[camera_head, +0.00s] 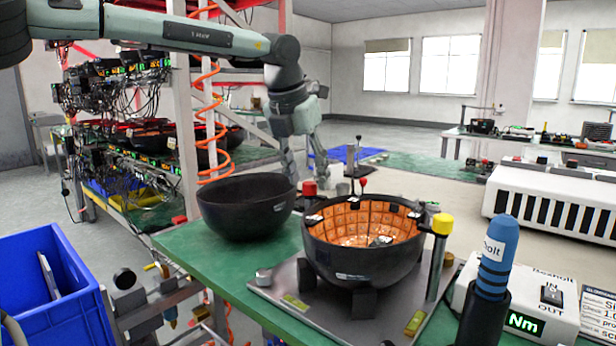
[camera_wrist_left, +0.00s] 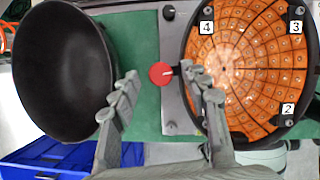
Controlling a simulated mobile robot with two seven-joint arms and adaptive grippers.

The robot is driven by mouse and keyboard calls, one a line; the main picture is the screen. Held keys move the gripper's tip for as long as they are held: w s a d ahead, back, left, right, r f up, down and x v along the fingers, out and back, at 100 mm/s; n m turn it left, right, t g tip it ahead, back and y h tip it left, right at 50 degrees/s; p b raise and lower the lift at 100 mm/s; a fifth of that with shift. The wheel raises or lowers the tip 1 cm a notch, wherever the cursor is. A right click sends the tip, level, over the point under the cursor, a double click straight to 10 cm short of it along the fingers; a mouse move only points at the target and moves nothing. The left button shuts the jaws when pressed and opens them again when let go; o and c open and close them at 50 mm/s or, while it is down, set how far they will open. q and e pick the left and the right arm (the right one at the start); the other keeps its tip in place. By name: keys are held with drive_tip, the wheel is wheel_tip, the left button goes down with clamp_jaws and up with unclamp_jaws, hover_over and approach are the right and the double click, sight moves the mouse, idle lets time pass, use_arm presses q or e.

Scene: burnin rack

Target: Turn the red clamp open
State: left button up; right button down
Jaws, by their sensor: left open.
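The red clamp (camera_head: 309,188) has a round red knob at the far left rim of the black bowl (camera_head: 355,262) lined with orange tiles. In the left wrist view the red clamp (camera_wrist_left: 161,73) lies between the fingertips, its pale mark pointing right. My left gripper (camera_head: 306,172) comes down from above and behind the clamp, with its fingers spread. In the wrist view the open fingers (camera_wrist_left: 158,78) lie on either side of the knob with a gap. I cannot tell the height above it. My right gripper is not in view.
An empty black bowl (camera_head: 246,207) stands left of the fixture on the green table (camera_head: 190,248). A yellow-topped post (camera_head: 442,224) and a blue-handled tool (camera_head: 497,255) stand at right. A thin red-tipped lever (camera_head: 363,183) rises behind the tiled bowl. A blue bin (camera_head: 75,300) is front left.

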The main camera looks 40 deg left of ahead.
use_arm(q)
drive_tip(key=shift+w+f, duration=0.15)
drive_tip(key=shift+f, duration=0.3)
drive_tip(key=shift+c, duration=0.5)
clamp_jaws()
